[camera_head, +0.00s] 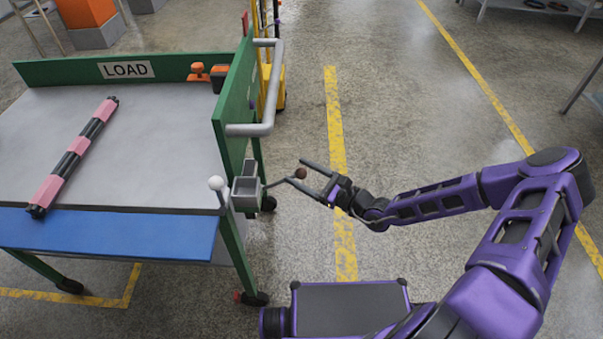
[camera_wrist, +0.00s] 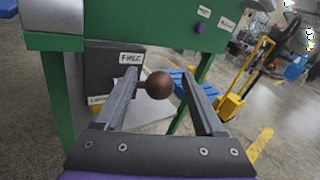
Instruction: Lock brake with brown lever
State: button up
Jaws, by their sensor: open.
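The brown lever ends in a round brown knob (camera_head: 300,173) on a thin grey rod that reaches out from a grey bracket (camera_head: 245,188) on the cart's corner. In the wrist view the brown knob (camera_wrist: 159,85) shows between the fingers. My gripper (camera_head: 297,170) is open, with one finger on each side of the knob. My gripper also shows in the wrist view (camera_wrist: 163,72). Whether a finger touches the knob I cannot tell. A dark plate with a FREE label (camera_wrist: 131,58) stands behind the knob. A lower label (camera_wrist: 97,100) is partly hidden by the left finger.
A white-knobbed lever (camera_head: 216,183) stands beside the bracket. The green cart (camera_head: 238,110) has a grey handle (camera_head: 268,90) and a LOAD sign (camera_head: 127,69). A pink and black hose bundle (camera_head: 72,158) lies on its top.

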grip_shut()
dwell(0.3)
jog(key=shift+d, duration=0.1)
dwell(1.0)
